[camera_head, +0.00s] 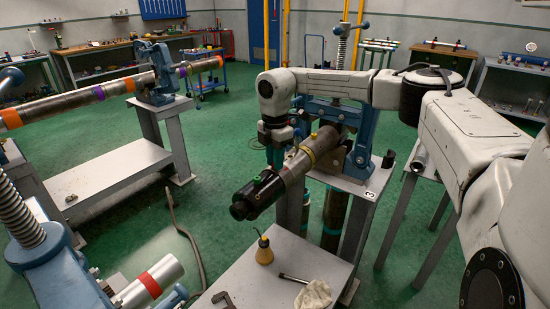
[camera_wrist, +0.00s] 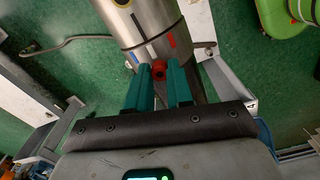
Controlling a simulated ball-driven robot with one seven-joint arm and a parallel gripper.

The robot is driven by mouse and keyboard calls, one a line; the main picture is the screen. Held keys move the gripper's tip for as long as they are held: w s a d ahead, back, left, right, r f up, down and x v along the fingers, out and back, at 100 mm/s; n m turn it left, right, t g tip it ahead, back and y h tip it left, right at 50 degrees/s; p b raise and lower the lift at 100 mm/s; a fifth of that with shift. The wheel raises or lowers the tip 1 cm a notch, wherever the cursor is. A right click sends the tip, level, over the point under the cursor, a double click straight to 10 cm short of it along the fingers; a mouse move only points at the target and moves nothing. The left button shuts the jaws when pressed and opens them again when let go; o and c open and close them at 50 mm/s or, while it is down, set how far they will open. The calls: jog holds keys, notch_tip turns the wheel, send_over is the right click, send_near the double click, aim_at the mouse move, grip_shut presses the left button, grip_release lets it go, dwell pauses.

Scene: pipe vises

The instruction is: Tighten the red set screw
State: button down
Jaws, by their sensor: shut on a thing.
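The red set screw (camera_wrist: 158,74) shows in the wrist view, between the tips of my gripper's two teal fingers (camera_wrist: 159,72). The fingers are shut on it from both sides. It sits against the side of a silver metal cylinder (camera_wrist: 150,28) with red, blue and black marks. In the head view my gripper (camera_head: 273,158) points down over a pipe (camera_head: 312,150) held in a blue vise (camera_head: 361,155). A black fitting (camera_head: 258,194) covers the pipe's near end. The screw itself cannot be made out in the head view.
A low grey table (camera_head: 255,283) in front holds an oil can (camera_head: 264,250), a white cloth (camera_head: 314,295) and a dark-handled tool (camera_head: 294,278). Another vise (camera_head: 156,80) with a banded pipe (camera_head: 83,98) stands at left. Green floor (camera_head: 215,190) lies open between the stands.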

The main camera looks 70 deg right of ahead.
jog(key=c, duration=1)
grip_release()
notch_tip(320, 180, up, 11)
jog(key=shift+f+b, duration=0.1)
jog(key=shift+b, duration=0.3)
